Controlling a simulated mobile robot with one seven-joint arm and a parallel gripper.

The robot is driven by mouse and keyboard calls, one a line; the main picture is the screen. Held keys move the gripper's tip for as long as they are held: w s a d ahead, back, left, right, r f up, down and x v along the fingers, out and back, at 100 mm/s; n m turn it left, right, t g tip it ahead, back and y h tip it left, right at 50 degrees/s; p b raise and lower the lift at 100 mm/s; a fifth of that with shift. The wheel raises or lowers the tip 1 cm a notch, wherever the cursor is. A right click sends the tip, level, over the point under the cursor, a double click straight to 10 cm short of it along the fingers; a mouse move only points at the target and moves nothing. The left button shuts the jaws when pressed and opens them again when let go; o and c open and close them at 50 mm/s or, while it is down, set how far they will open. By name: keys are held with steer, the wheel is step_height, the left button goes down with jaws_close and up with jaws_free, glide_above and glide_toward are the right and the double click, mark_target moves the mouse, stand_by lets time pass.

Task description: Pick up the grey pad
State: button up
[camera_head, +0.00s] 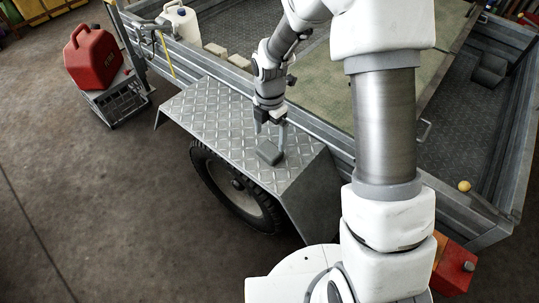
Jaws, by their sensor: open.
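A small dark grey pad (268,153) lies on the silver diamond-plate mudguard (221,103) over the trailer wheel, near its front right corner. My gripper (270,129) points down at the mudguard, with its fingers just above or beside the far side of the pad. The fingers are apart and nothing shows between them. At this size I cannot tell whether a finger touches the pad.
The trailer side wall (205,62) runs along behind the mudguard. A red fuel can (92,57) stands on a grey crate (117,98) at the left.

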mark_target(270, 149)
steer(key=shift+w+f+b, duration=0.1)
steer(key=shift+f+b, duration=1.1)
steer(key=shift+f, duration=2.4)
steer(key=c, duration=1)
steer(key=shift+o, duration=0.2)
steer(key=shift+r, duration=0.15)
steer(key=shift+r+p, duration=0.35)
steer(key=shift+r, duration=0.3)
step_height(270, 149, up, 3)
steer(key=shift+f+p, duration=0.1)
steer(key=shift+p, duration=0.5)
steer(key=s+d+r+p, duration=0.3)
steer(key=d+r, duration=0.3)
steer(key=d, duration=0.5)
steer(key=shift+s+r, duration=0.15)
steer(key=shift+r, duration=0.2)
